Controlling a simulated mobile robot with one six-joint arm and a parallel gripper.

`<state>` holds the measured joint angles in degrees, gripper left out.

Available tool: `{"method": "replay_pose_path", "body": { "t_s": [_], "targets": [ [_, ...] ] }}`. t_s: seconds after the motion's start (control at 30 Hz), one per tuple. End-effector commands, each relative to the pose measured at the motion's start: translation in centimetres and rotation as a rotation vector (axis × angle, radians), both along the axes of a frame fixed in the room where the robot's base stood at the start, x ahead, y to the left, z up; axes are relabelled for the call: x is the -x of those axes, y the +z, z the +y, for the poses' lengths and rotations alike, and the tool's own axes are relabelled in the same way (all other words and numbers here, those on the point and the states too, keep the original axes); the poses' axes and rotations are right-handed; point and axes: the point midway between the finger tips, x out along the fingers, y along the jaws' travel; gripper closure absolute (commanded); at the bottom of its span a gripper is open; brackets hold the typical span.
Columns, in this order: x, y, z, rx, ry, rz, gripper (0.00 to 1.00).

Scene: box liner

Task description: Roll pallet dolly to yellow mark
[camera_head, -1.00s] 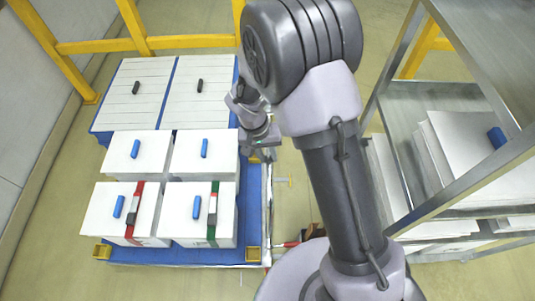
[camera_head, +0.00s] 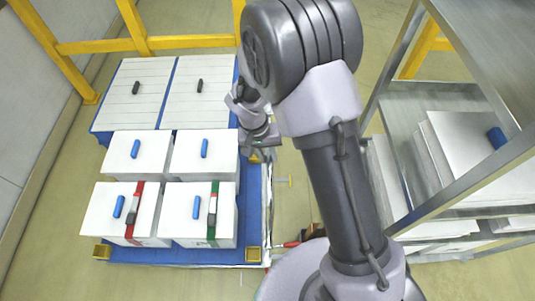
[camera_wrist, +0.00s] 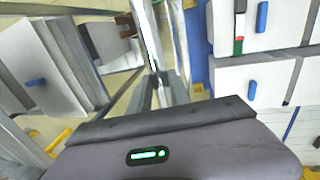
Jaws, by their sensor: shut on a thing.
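The pallet dolly (camera_head: 180,254) is a low blue platform at the left in the head view, loaded with white boxes. Its blue deck also shows in the wrist view (camera_wrist: 196,45). A pale metal edge (camera_head: 267,210) runs along its right side. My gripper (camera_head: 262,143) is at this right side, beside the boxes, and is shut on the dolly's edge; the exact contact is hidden. In the wrist view my gripper's dark body fills the bottom.
White boxes with blue handles (camera_head: 172,155) stand on the dolly, the front ones strapped red and green. A yellow railing (camera_head: 145,44) stands behind. A grey wall is at left. A metal shelf rack (camera_head: 455,185) stands close at right, with a narrow floor strip between.

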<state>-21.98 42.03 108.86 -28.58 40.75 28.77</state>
Motion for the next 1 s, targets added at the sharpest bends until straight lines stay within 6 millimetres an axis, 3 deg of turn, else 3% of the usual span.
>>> {"method": "replay_pose_path", "body": {
  "t_s": [0.43,0.6,0.8,0.83,0.9,1.0],
  "targets": [
    [0.0,0.0,0.0,-0.001,0.000,-0.001,1.00],
    [-0.1,-0.1,1.3,-0.002,0.001,-0.003,1.00],
    [-0.1,0.1,1.3,-0.003,0.001,-0.003,1.00],
    [-0.1,0.1,1.3,-0.003,0.001,-0.003,0.71],
    [-0.1,0.1,1.2,-0.002,0.000,-0.002,0.57],
    [-0.1,0.0,1.2,-0.001,0.000,-0.002,0.56]
  ]
}}
